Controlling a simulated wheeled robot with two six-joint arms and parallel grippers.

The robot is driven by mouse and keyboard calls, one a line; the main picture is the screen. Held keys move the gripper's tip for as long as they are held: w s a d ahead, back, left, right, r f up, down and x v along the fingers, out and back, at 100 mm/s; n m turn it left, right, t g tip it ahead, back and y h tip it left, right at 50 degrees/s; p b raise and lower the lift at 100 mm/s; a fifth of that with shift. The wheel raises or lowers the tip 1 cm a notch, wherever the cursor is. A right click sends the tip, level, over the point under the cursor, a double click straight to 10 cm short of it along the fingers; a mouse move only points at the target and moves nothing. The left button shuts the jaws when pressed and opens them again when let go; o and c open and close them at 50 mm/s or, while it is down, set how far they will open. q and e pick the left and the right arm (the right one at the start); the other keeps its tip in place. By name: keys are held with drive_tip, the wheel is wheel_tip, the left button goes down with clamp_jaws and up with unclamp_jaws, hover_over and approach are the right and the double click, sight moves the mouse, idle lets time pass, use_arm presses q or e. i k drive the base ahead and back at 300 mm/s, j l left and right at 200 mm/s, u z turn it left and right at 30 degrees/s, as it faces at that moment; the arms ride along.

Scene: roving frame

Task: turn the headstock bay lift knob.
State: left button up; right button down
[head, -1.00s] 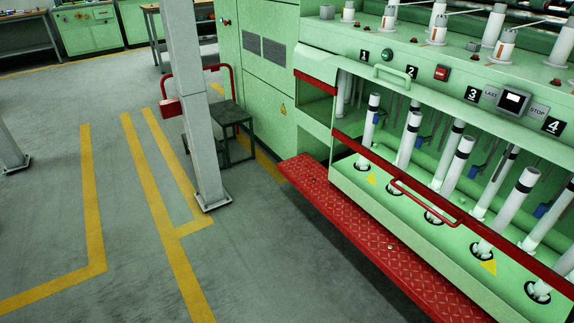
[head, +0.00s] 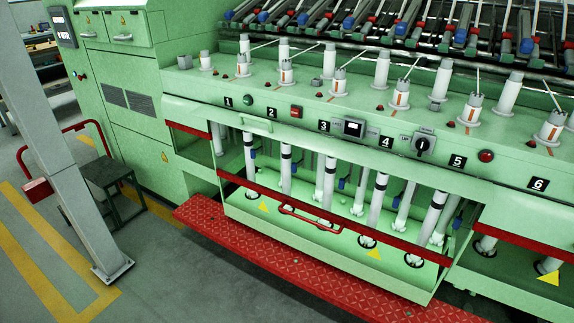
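A black rotary knob (head: 422,144) on a pale square plate sits on the green front rail of the machine, between the number plates 4 (head: 386,142) and 5 (head: 457,161). Small label plates flank it, with lettering too small to read surely. A light pointer mark shows on the knob, but its exact setting is too small to tell. Neither of my grippers is in view, and nothing touches the knob.
Below are a red-edged guard with a handle (head: 310,215) and a red tread step (head: 290,262).

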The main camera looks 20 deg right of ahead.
sight(422, 145)
drive_tip(key=z, duration=1.45)
drive_tip(key=i+l+u, duration=0.15)
drive_tip(key=l, duration=0.1)
